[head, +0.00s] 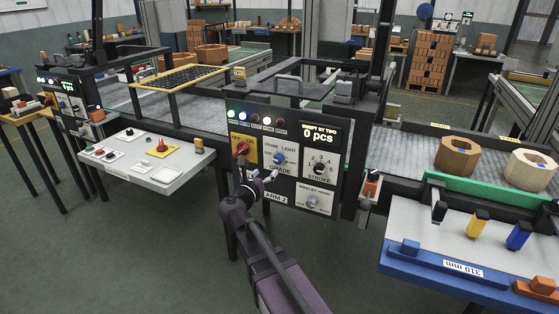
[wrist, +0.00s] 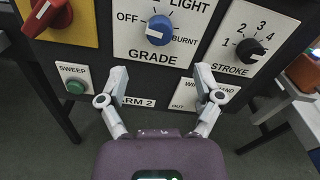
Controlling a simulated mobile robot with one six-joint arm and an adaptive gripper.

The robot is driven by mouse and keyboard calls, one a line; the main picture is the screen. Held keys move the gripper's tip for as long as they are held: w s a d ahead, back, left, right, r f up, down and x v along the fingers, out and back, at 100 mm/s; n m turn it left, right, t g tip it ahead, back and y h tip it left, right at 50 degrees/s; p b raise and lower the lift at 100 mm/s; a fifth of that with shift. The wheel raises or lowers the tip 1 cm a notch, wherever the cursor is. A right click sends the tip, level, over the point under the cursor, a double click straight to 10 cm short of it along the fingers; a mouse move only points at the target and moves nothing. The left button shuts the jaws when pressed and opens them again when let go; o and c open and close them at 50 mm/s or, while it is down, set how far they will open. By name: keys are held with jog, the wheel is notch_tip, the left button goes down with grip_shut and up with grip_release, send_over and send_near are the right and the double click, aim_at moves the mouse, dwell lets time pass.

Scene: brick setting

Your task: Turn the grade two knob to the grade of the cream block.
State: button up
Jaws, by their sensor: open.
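The blue grade knob (head: 279,158) sits on a white plate on the dark panel marked ARM 2. It also shows in the wrist view (wrist: 159,30), ringed by OFF, LIGHT and BURNT; the top label is cut off there. Its white mark lies on its left side, roughly toward OFF. The cream block (head: 530,170), eight-sided with a hole, sits on the conveyor at the right; a small blue patch shows in it. My gripper (wrist: 162,76) is open and empty, its fingers spread just below the knob, apart from it. It also shows in the head view (head: 262,178).
A red knob (head: 241,149) on a yellow plate is left of the grade knob, and a black stroke knob (head: 320,168) is right of it. A green sweep button (wrist: 76,87) sits lower left. A tan block (head: 457,154) stands beside the cream one. Floor before the panel is clear.

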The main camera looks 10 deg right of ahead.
aim_at(278, 160)
jog(key=x, duration=0.9)
jog(key=shift+c, duration=0.2)
jog(key=c, duration=1.1)
jog(key=shift+d, duration=0.2)
